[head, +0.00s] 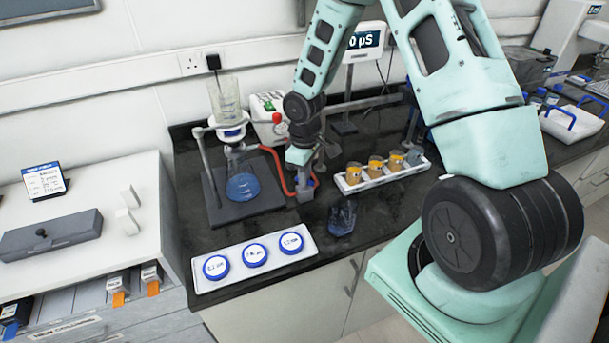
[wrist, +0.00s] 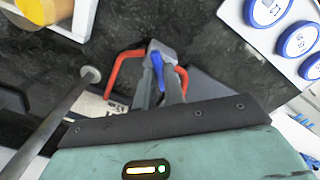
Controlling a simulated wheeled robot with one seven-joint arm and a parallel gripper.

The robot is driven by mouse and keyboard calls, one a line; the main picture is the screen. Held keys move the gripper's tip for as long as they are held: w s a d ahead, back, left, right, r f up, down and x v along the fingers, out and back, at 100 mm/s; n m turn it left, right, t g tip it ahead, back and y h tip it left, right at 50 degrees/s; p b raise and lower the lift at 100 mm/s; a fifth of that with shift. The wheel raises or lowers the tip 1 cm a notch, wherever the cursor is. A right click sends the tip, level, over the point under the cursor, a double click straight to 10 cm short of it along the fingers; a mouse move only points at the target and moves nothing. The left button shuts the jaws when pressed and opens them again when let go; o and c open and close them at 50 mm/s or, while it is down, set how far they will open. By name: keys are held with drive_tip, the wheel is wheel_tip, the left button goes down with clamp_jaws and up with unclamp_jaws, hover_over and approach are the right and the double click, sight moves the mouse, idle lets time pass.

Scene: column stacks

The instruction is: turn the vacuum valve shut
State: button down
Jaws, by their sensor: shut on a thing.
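The vacuum valve is a small grey block (head: 304,194) on the dark bench, with red hose (head: 279,170) joining it. It also shows at the top middle of the wrist view as a grey body (wrist: 160,47) with red hose on both sides. Its blue lever (wrist: 157,66) points down the wrist picture, between the fingers. My gripper (wrist: 161,84) is shut on the blue lever. In the head view my gripper (head: 300,160) comes down from above onto the valve and hides much of the lever.
A flask of blue liquid (head: 243,186) with a funnel (head: 227,105) stands left of the valve. A rack of amber jars (head: 350,188) is to the right.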

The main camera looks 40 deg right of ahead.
drive_tip(key=m+b, duration=0.1)
drive_tip(key=m, duration=0.4)
drive_tip(key=shift+b, duration=0.4)
drive_tip(key=shift+m+b, duration=0.4)
drive_tip(key=shift+m, duration=1.2)
drive_tip(key=shift+r, duration=0.1)
drive_tip(key=c, duration=1.5)
unclamp_jaws()
